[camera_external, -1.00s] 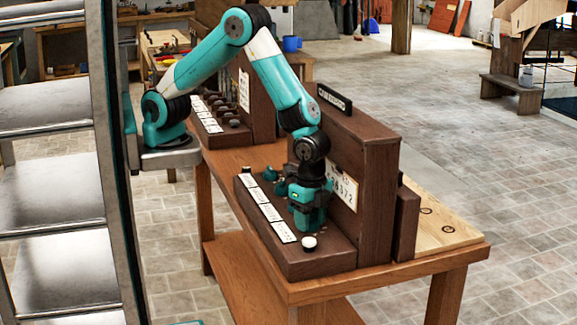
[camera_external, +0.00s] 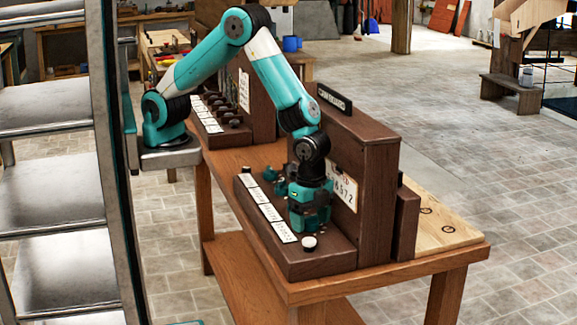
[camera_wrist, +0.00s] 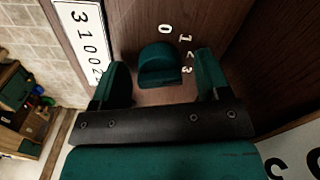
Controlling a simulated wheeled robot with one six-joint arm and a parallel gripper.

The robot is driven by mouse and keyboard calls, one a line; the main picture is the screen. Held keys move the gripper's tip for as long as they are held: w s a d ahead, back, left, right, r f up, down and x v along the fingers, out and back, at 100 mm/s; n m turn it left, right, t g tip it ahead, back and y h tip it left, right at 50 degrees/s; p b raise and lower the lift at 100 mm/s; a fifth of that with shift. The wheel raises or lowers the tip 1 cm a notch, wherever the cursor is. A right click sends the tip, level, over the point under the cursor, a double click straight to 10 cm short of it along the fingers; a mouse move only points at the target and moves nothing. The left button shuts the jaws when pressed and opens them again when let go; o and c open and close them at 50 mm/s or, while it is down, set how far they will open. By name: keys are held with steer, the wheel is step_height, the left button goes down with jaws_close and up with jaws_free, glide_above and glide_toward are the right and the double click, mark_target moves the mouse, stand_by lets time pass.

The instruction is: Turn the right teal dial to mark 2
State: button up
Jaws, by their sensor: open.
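In the wrist view a teal dial (camera_wrist: 158,62) with a rounded top sits on the brown panel. Marks that look like 0, 1, 2 and 3 curve along its right side; I cannot tell which one it points to. My gripper (camera_wrist: 162,72) is open, with one finger on each side of the dial and gaps showing. In the external view my gripper (camera_external: 309,218) points down over the near right part of the console (camera_external: 318,262) and hides the dial under it. Other teal dials (camera_external: 281,187) stand to its left.
A white knob (camera_external: 309,242) stands just in front of my gripper. White label cards (camera_external: 265,211) line the console's front edge. The upright brown back panel (camera_external: 350,150) rises close behind my gripper. A metal shelf (camera_external: 60,190) stands at left.

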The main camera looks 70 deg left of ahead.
mark_target(311, 217)
step_height(311, 217, up, 18)
steer(key=b, duration=0.1)
steer(key=shift+f+b, duration=0.25)
steer(key=shift+b, duration=0.15)
stand_by(0.4)
steer(key=a+r+n+t+p, duration=0.2)
steer(key=a+r+n+p, duration=0.35)
steer(key=a+r, duration=0.35)
steer(key=w+a+f+n+y+b, duration=0.1)
steer(key=a+n, duration=0.2)
steer(key=a, duration=0.5)
steer(key=w+a+f+n+y+b, duration=0.1)
steer(key=w+a+n, duration=0.15)
steer(key=a, duration=0.55)
steer(key=s+a+f+n+b, duration=0.1)
steer(key=s+a+n, duration=0.2)
steer(key=a, duration=0.5)
steer(key=s+a+f+n+g+y+b, duration=0.1)
steer(key=s+a+n, duration=0.3)
steer(key=s+a, duration=0.2)
steer(key=s+a+f+n+g+y+b, duration=0.1)
steer(key=s+a+n, duration=0.2)
steer(key=a, duration=0.6)
steer(key=shift+s+a+f+b, duration=0.3)
steer(key=shift+s, duration=0.95)
